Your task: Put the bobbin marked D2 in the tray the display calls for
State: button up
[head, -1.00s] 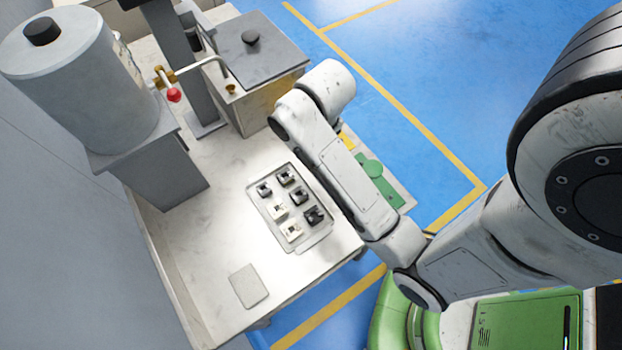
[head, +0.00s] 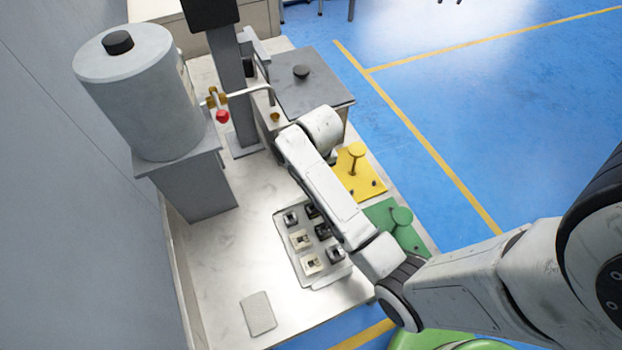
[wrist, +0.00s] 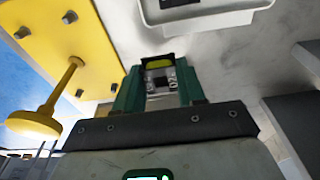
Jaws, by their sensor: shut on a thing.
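My gripper (wrist: 159,82) is shut on a small bobbin (wrist: 158,78) with a black frame, a yellow-green band and a pale lower part. I cannot read a mark on it. In the head view my own arm hides the gripper and bobbin. A yellow tray (head: 369,186) with a mushroom-shaped knob and short pegs lies at the table's right side; in the wrist view it is left of my gripper (wrist: 85,28). A green tray (head: 383,213) lies nearer, partly behind my arm. The display (head: 210,12) is a dark panel on a post; no text is readable.
A pale bobbin rack (head: 288,243) holds several black or cream bobbins. A grey lidded box (head: 312,83), a bent pipe with a red knob (head: 222,117) and a big grey cylinder (head: 140,95) stand behind. A flat grey pad (head: 258,314) lies in front. The left middle tabletop is clear.

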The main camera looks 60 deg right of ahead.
jog(key=shift+w+f, duration=0.2)
jog(key=shift+w+d+f+p, duration=0.15)
jog(key=shift+f+p, duration=0.15)
jog(key=shift+f, duration=1.45)
jog(key=shift+f, duration=0.15)
jog(key=o, duration=1.1)
